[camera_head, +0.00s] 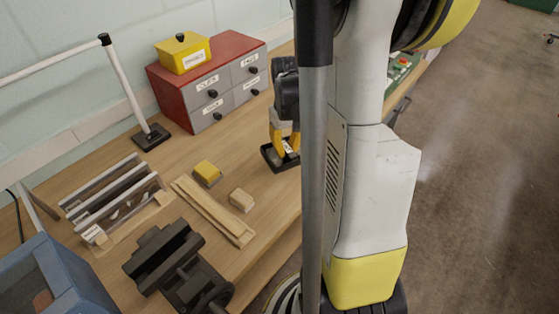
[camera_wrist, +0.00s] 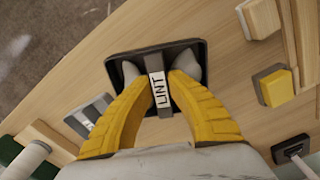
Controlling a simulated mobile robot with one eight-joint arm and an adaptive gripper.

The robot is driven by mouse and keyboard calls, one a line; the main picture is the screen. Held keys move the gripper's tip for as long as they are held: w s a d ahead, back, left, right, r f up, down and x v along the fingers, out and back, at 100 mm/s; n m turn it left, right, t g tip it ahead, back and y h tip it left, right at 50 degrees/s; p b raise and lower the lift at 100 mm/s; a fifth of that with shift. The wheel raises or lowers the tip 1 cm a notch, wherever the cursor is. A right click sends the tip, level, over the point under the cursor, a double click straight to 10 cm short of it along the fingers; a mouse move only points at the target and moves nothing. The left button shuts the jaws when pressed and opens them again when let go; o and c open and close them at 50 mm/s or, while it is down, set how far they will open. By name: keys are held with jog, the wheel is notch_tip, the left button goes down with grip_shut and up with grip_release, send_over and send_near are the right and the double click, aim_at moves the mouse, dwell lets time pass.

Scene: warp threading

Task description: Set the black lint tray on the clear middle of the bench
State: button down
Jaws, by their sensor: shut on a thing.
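The black lint tray (camera_head: 267,157) is at the bench's right part in the head view, in front of the red drawer cabinet. My gripper (camera_head: 285,147) points down into it, with yellow fingers shut on its middle handle. In the wrist view the tray (camera_wrist: 140,53) shows a white LINT label, and my gripper (camera_wrist: 158,70) has one finger on each side of that handle. The tray looks level and close to the wood; I cannot tell whether it touches. The wooden bench (camera_head: 235,178) is bare just left of the tray. My arm hides the bench to the right.
A yellow block (camera_head: 207,172), a pale wooden block (camera_head: 242,199) and wooden strips (camera_head: 213,208) lie left of the tray. The red cabinet (camera_head: 208,80) bears a yellow box (camera_head: 183,55). A black vise (camera_head: 178,265), slotted rack (camera_head: 115,200) and post base (camera_head: 151,136) stand further left.

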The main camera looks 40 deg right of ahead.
jog(key=shift+w+a+f+b, duration=0.15)
jog(key=shift+w+f, duration=0.3)
jog(key=shift+w, duration=0.15)
jog(key=shift+w+a+f+b, duration=0.15)
jog(key=shift+w+f, duration=0.25)
jog(key=shift+w, duration=0.2)
jog(key=shift+f+b, duration=0.85)
jog(key=shift+f, duration=1)
jog(key=shift+d+f, duration=0.1)
jog(key=shift+f, duration=0.15)
jog(key=c, duration=1.4)
grip_release()
jog(key=shift+c, duration=0.2)
